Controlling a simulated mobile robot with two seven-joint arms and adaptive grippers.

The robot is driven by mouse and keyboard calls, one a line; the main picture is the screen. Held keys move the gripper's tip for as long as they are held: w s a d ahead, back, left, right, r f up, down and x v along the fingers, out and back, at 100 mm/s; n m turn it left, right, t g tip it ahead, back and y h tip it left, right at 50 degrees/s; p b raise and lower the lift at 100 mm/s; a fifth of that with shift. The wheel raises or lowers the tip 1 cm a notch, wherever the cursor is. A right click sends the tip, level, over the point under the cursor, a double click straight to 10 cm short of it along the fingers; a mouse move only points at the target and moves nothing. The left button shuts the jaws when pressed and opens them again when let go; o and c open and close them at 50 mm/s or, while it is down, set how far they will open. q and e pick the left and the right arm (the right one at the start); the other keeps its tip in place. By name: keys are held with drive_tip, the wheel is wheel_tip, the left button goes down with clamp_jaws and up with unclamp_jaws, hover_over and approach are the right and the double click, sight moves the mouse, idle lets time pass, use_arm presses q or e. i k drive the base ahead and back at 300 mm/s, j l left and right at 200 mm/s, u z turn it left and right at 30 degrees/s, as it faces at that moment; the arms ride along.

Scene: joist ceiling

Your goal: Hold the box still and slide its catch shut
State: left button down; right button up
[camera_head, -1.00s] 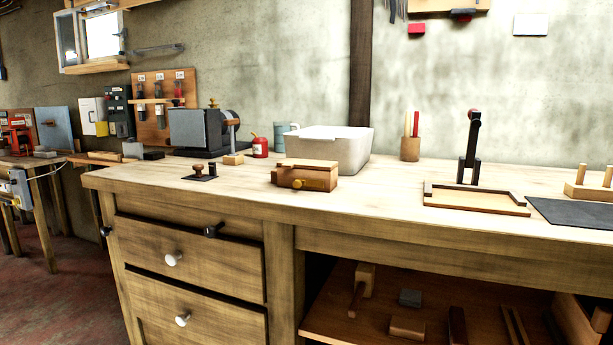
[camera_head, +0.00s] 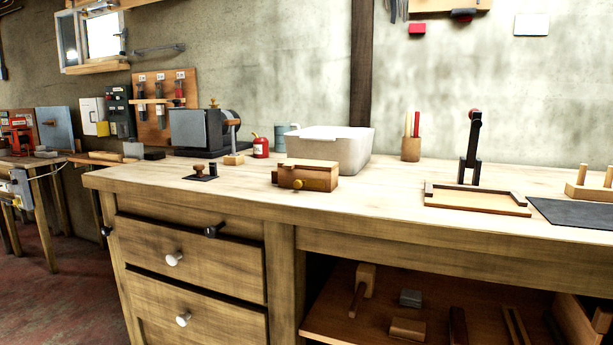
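A small wooden box (camera_head: 322,180) sits on the workbench near its front edge, left of the middle of the head view. It has a lighter top and a darker brown front. A round brass-coloured knob (camera_head: 298,184) shows on its front, with a dark strip beside it that may be part of the catch. I cannot tell the catch's exact position at this size. Neither of my grippers is in view, and nothing touches the box.
A white bin (camera_head: 345,152) stands right behind the box. A dark plate with small knobs (camera_head: 200,177) lies to its left. Clear bench lies between box and tray.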

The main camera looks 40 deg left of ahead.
sight(298, 184)
drive_tip(key=u, duration=1.25)
